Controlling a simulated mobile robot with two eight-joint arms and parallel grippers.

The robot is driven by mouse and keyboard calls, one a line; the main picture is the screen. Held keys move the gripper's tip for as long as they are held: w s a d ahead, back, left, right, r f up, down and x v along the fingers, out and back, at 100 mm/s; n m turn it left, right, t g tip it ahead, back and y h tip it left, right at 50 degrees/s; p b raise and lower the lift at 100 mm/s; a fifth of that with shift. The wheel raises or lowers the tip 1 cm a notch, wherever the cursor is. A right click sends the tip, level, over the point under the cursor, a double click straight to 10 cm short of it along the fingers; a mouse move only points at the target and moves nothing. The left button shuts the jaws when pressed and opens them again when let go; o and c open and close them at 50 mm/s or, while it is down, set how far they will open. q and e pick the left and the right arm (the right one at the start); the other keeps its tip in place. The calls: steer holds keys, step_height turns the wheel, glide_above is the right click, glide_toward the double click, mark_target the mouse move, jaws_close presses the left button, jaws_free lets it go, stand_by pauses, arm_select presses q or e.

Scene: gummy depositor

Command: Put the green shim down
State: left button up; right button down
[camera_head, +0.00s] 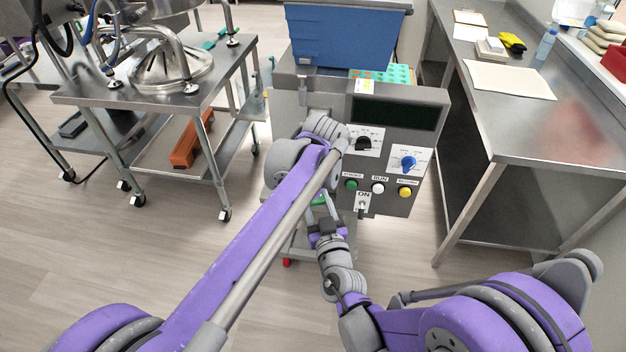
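A small green piece, which looks like the green shim (318,200), shows at the tip of my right gripper (321,214), low in front of the depositor's control panel. The gripper appears shut on it. Much of the shim is hidden behind my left arm's link. My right gripper points away from me, in front of the machine's lower left part. My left arm crosses the middle of the view and reaches the machine's front; its gripper is hidden behind its own links.
The depositor (425,150) carries a blue hopper (345,35) and a panel with knobs and buttons. A steel table (500,120) stands at right. A wheeled steel cart (110,95) at left holds an orange-brown block (190,145) on its lower shelf. Floor at left is clear.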

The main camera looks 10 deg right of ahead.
steer(key=shift+c, duration=1.3)
jaws_free()
steer(key=shift+a, duration=0.2)
